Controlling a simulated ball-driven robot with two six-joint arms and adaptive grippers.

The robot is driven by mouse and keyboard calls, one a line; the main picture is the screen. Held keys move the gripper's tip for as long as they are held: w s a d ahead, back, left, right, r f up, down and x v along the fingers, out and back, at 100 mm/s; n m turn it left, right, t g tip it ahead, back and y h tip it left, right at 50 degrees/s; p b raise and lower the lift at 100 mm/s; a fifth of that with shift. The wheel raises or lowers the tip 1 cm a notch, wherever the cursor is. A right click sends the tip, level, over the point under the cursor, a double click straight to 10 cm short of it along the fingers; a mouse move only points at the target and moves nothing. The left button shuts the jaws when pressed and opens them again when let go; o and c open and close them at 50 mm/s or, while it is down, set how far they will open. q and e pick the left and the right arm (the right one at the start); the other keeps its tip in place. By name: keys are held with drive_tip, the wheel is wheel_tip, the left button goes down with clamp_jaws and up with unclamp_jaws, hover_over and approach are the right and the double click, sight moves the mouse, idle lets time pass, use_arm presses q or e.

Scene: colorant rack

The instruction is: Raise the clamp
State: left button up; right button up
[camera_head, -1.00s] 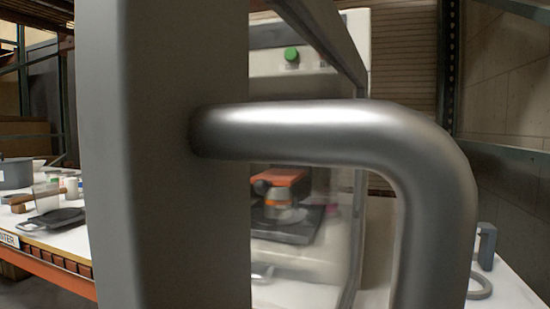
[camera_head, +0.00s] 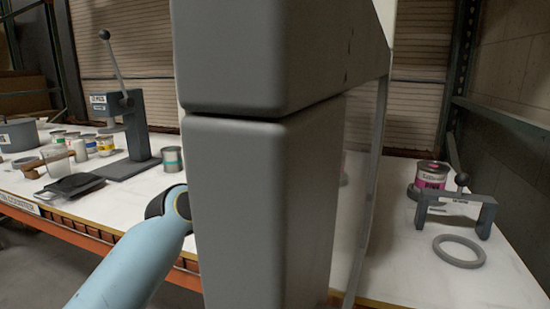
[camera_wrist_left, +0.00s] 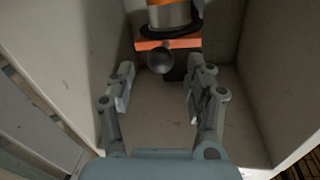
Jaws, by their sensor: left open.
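The orange clamp (camera_wrist_left: 152,45) shows in the left wrist view, inside a pale box-like cabinet (camera_wrist_left: 262,80). A dark round knob (camera_wrist_left: 160,60) sticks out from its front, and a metallic can-like body (camera_wrist_left: 170,15) stands above it. My left gripper (camera_wrist_left: 160,85) is open, its two fingers spread on either side below the knob, with nothing between them. In the head view my blue left arm comes in from the lower left and its hand is hidden behind a large grey upright panel (camera_head: 262,210). The clamp is hidden there too. My right gripper is not in view.
The grey panel blocks the middle of the head view. On the right table are a pink-labelled can (camera_head: 432,175), a grey bracket (camera_head: 485,215) and a ring (camera_head: 459,251).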

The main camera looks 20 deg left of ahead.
use_arm(q)
drive_tip(key=shift+x, duration=2.2)
clamp_jaws()
drive_tip(key=shift+f, duration=0.1)
